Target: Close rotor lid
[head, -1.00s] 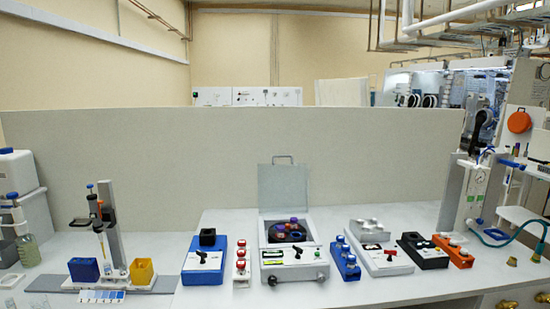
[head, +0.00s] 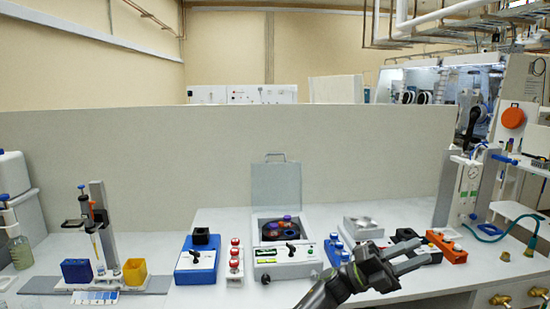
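A white centrifuge (head: 287,262) stands on the bench in the middle of the head view. Its grey hinged lid (head: 276,188) with a handle on top stands upright, open, behind the chamber. In the open chamber a dark rotor (head: 271,234) shows, with purple and orange-red items on it. My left gripper (head: 425,250) is to the right of the centrifuge and apart from the lid. Its two fingers point right and are spread with nothing seen between them. It hides part of the devices behind it. My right gripper is not in view.
A blue device (head: 198,262) and a rack of red-capped vials (head: 235,262) stand left of the centrifuge. A blue vial rack (head: 338,254) and an orange rack (head: 447,246) stand to its right. A pipette stand (head: 100,225) is far left. A grey partition (head: 150,160) rises behind.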

